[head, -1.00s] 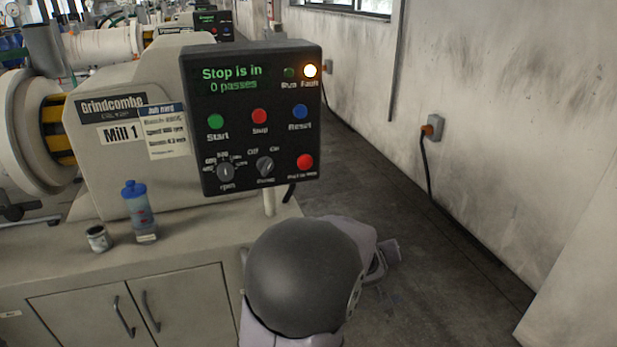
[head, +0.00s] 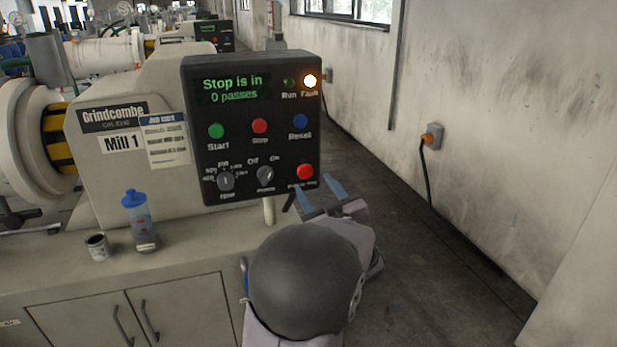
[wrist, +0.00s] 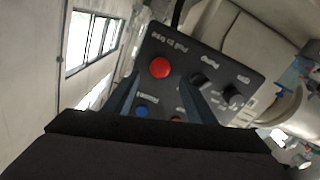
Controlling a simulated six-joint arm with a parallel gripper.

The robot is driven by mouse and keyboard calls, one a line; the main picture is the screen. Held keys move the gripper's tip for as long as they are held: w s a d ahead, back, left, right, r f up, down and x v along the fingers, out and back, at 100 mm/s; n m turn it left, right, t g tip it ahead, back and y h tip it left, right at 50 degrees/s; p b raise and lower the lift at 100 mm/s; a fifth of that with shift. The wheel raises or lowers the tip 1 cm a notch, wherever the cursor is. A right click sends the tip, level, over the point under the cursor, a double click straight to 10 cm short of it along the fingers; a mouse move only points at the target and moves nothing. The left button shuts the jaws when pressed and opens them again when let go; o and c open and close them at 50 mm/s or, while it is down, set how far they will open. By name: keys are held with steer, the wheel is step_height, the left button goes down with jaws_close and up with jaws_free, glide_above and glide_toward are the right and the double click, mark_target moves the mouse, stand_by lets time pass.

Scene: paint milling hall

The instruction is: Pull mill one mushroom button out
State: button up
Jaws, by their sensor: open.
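The control panel (head: 236,108) of Mill 1 stands on the mill; its screen reads "Stop is in, 0 passes" and the Fault lamp (head: 310,81) glows. The red mushroom button (head: 305,172) is at the panel's lower right. In the wrist view the button (wrist: 160,68) lies ahead, between the lines of the two fingers. My gripper (head: 318,186) is open, its blue fingers just below and beside the button in the head view. It holds nothing. I cannot tell whether the fingers touch the panel.
Start (head: 216,130), Stop (head: 260,126) and Reset (head: 300,121) buttons and two knobs sit close to the mushroom button. A bottle (head: 138,220) and a small tin (head: 97,247) stand on the bench. The floor to the right is clear.

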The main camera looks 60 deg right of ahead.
mark_target(306, 174)
steer(key=shift+p+x, duration=0.45)
steer(key=shift+x, duration=2.6)
steer(key=shift+f, duration=0.1)
